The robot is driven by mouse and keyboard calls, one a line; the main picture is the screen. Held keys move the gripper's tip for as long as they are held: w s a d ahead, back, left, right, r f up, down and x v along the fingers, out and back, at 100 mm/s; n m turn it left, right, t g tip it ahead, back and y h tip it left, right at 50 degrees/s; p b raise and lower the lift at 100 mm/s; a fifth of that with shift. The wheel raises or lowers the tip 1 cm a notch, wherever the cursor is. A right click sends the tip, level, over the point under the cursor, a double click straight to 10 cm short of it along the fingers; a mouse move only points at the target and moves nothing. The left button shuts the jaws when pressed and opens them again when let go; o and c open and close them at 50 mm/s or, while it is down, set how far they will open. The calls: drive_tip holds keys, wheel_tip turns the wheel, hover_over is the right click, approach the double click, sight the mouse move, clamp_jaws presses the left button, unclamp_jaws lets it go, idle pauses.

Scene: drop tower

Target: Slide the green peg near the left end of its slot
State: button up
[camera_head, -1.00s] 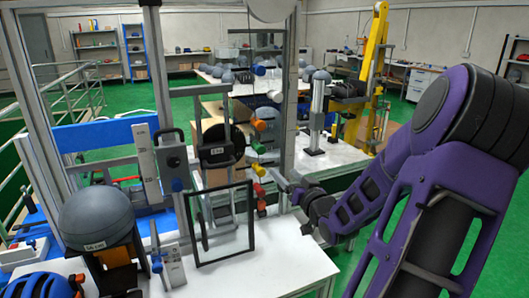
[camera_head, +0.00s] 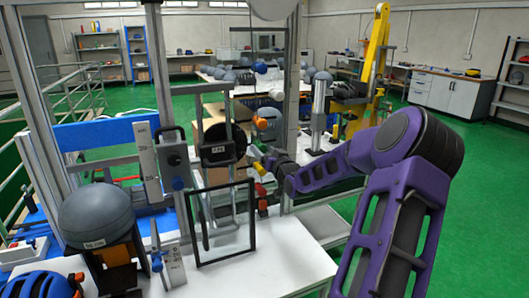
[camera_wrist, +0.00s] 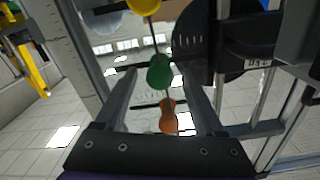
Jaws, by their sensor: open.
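The green peg (camera_wrist: 159,72) shows in the wrist view as a rounded knob on a thin rod, between the two finger ends of my gripper (camera_wrist: 160,78). The fingers stand apart on either side of it with visible gaps. The orange peg (camera_wrist: 169,115) is in line with it, nearer the gripper's palm in the picture, and a yellow peg (camera_wrist: 143,5) is at the top edge. In the head view my gripper (camera_head: 262,153) is at the column of pegs, below the orange peg (camera_head: 261,123). The green peg is hard to make out there, and its slot is not clear.
A red peg (camera_head: 260,189) sits lower in the column. A framed clear panel (camera_head: 226,225) stands on the white table (camera_head: 290,255) in front. A black disc (camera_head: 223,144) is close left of the pegs. Metal uprights surround the tower.

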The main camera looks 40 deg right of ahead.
drive_tip(key=shift+c, duration=0.2)
clamp_jaws()
idle(1.3)
